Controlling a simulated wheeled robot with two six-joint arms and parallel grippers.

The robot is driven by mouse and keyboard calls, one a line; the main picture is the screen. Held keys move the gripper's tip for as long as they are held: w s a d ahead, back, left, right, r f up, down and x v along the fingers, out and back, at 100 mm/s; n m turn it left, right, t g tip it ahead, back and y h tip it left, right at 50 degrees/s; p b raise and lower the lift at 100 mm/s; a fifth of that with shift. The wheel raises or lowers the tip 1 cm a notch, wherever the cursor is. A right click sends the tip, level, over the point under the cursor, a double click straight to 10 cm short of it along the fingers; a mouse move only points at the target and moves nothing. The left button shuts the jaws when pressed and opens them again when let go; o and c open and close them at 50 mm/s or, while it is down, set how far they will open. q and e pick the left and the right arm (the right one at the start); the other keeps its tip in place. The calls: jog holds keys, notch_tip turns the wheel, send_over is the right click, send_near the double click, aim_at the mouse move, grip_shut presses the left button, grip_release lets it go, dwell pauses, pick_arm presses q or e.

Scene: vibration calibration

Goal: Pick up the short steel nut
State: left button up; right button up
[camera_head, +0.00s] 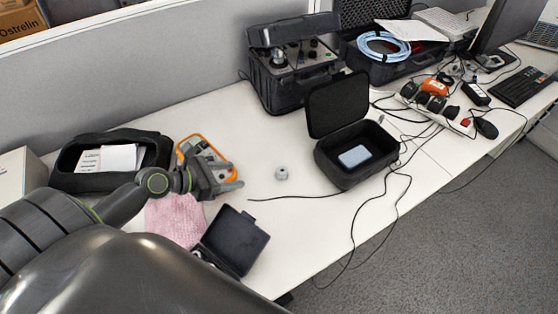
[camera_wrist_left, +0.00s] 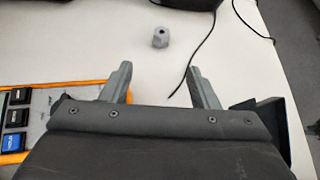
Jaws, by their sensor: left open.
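The short steel nut (camera_head: 281,173) is a small grey piece standing alone on the white table. In the left wrist view the nut (camera_wrist_left: 160,38) shows a dark hole in its top and lies ahead of the fingertips, between their lines. My left gripper (camera_head: 238,178) is open and empty, to the left of the nut and apart from it. Its two fingers (camera_wrist_left: 158,80) also show in the left wrist view with bare table between them. My right gripper is in neither view.
An orange-edged device (camera_head: 205,152) lies partly behind my left gripper. A pink cloth (camera_head: 174,218) and an open black box (camera_head: 236,238) are near it. An open black case (camera_head: 348,160) stands right of the nut, with a black cable (camera_head: 300,197) in front. Table around the nut is clear.

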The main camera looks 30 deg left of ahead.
pick_arm(q)
send_near(282, 170)
jog(key=x, duration=0.3)
jog(key=shift+d+f+b, duration=0.1)
jog(key=shift+d+b, duration=0.05)
jog(key=shift+b, duration=0.15)
jog(key=shift+x, duration=2.7)
jog(key=shift+c, duration=0.3)
grip_shut()
